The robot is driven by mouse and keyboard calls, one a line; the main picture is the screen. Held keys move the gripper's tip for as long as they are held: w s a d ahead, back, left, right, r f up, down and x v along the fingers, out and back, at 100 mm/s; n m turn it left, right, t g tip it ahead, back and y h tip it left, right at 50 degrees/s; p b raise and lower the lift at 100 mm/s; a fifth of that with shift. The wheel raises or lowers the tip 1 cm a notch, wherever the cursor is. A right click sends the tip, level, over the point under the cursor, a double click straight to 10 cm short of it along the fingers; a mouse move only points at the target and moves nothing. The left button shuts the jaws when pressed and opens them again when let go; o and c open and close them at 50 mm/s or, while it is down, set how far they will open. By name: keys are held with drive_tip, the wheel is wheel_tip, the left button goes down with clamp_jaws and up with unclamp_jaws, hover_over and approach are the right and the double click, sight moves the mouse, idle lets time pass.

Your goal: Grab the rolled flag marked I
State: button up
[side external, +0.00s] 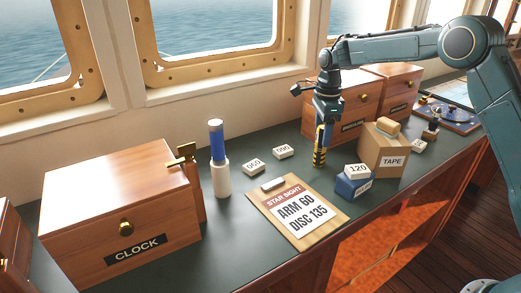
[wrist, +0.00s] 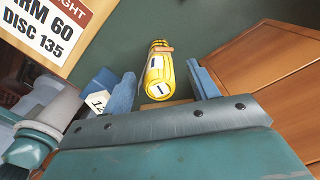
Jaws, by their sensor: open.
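The rolled flag marked I is a yellow roll (wrist: 159,72) with a tan band and a white label reading I, in the middle of the wrist view. In the side view a yellow and black roll (side external: 319,157) stands upright on the desk under my gripper. My gripper (side external: 322,128) points down over it with jaws open. In the wrist view the two blue fingers of my gripper (wrist: 163,90) are apart, one on each side of the roll.
A clipboard (side external: 297,214), a blue block with a white 120 block (side external: 358,169) and a TAPE box (side external: 383,150) stand close by. Wooden drawer boxes (side external: 343,98) are behind. A blue and white cylinder (side external: 218,155) and CLOCK box (side external: 120,205) are left.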

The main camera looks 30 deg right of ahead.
drive_tip(key=shift+f, duration=1.15)
drive_tip(key=c, duration=1.1)
